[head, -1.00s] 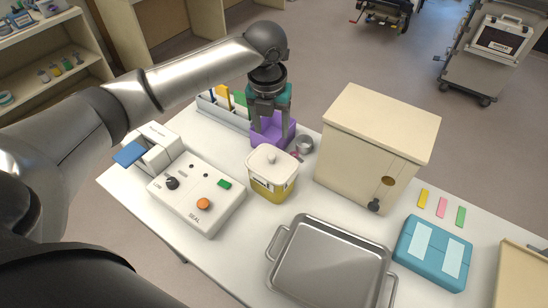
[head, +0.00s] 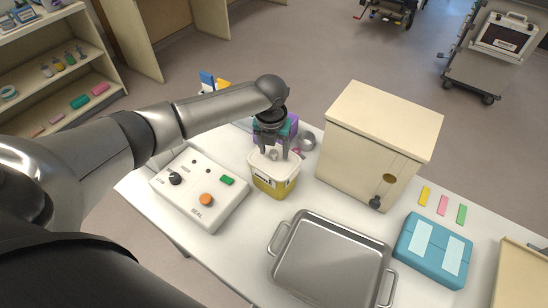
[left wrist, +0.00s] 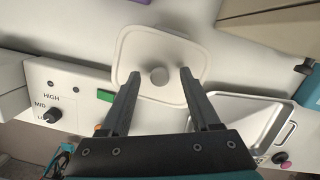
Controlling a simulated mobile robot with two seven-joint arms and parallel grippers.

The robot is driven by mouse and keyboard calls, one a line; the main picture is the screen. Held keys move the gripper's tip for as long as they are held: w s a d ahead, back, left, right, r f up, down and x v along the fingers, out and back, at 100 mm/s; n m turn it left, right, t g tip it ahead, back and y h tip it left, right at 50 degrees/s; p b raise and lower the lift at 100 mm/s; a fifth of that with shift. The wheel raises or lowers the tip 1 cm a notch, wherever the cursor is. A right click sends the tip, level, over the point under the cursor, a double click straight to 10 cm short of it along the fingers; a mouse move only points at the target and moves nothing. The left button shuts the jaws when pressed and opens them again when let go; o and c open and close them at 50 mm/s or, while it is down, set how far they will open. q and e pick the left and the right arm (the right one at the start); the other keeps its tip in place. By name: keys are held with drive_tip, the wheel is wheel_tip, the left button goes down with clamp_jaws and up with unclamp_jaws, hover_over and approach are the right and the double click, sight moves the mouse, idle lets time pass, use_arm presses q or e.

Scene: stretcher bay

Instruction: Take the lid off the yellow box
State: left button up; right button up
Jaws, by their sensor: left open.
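The yellow box (head: 273,184) stands upright on the white table, with a label on its front. Its cream lid (head: 287,168) is on top; in the left wrist view the lid (left wrist: 181,49) is a rounded square with a round knob (left wrist: 158,75) in the middle. My left gripper (head: 274,153) points down over the lid. Its two open fingers (left wrist: 156,90) lie on either side of the knob with gaps to it, and nothing is held. Whether the fingertips touch the lid I cannot tell. My right gripper is not in view.
A white sealing device (head: 200,190) with knob and buttons stands left of the box. A metal tray (head: 328,262) lies in front. A cream cabinet (head: 375,145) stands to the right, with a teal case (head: 434,250) beyond. A purple container (head: 262,133) is close behind.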

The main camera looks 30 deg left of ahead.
use_arm(q)
clamp_jaws()
idle(0.5)
